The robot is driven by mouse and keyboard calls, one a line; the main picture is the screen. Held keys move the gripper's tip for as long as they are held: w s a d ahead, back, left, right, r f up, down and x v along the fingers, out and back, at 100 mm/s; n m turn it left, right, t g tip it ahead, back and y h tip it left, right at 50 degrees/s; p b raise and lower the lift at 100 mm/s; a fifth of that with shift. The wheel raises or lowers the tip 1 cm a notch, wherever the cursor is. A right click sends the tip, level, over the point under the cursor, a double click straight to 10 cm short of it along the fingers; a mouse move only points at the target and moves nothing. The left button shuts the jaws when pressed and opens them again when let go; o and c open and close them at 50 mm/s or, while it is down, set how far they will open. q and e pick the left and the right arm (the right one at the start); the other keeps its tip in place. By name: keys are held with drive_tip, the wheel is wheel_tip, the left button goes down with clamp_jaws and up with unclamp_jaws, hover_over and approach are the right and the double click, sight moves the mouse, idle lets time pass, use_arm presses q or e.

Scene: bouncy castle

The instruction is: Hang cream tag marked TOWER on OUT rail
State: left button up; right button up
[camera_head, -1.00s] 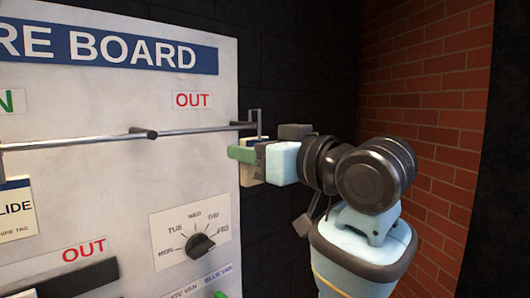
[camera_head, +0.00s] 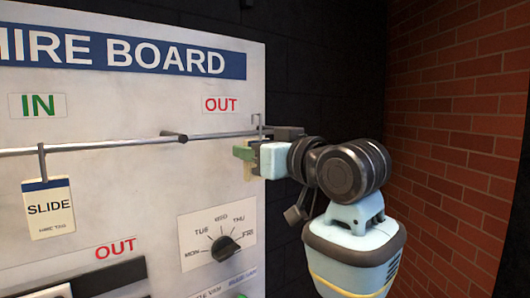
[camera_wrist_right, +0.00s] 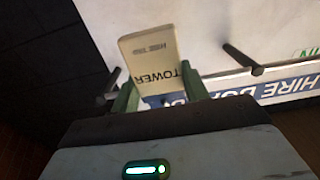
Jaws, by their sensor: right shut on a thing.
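The cream tag marked TOWER (camera_wrist_right: 152,58) is held between the green fingertips of my right gripper (camera_wrist_right: 158,90) in the wrist view. In the head view the gripper (camera_head: 246,154) is at the board's right edge, and only a cream sliver of the tag (camera_head: 248,172) shows behind it. A thin upright wire, apparently the tag's hook (camera_head: 261,121), rises by the right end of the OUT rail (camera_head: 218,134). I cannot tell whether it touches the rail. My left gripper is out of view.
A SLIDE tag (camera_head: 48,208) hangs on the rail's left part, under the IN sign (camera_head: 37,105). A rail post (camera_head: 174,137) stands out from the board. A dial (camera_head: 224,248) sits below. The OUT section between post and rail end holds no tag.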

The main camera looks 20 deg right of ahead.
drive_tip(key=shift+w+a+f, duration=0.3)
drive_tip(key=shift+w+f, duration=0.25)
drive_tip(key=shift+w, duration=0.2)
drive_tip(key=shift+w+a+f, duration=0.25)
drive_tip(key=shift+w+f, duration=0.25)
drive_tip(key=shift+w, duration=0.25)
drive_tip(key=o, duration=1)
drive_tip(key=shift+o, duration=0.2)
drive_tip(key=v, duration=0.8)
drive_tip(key=shift+w, duration=0.1)
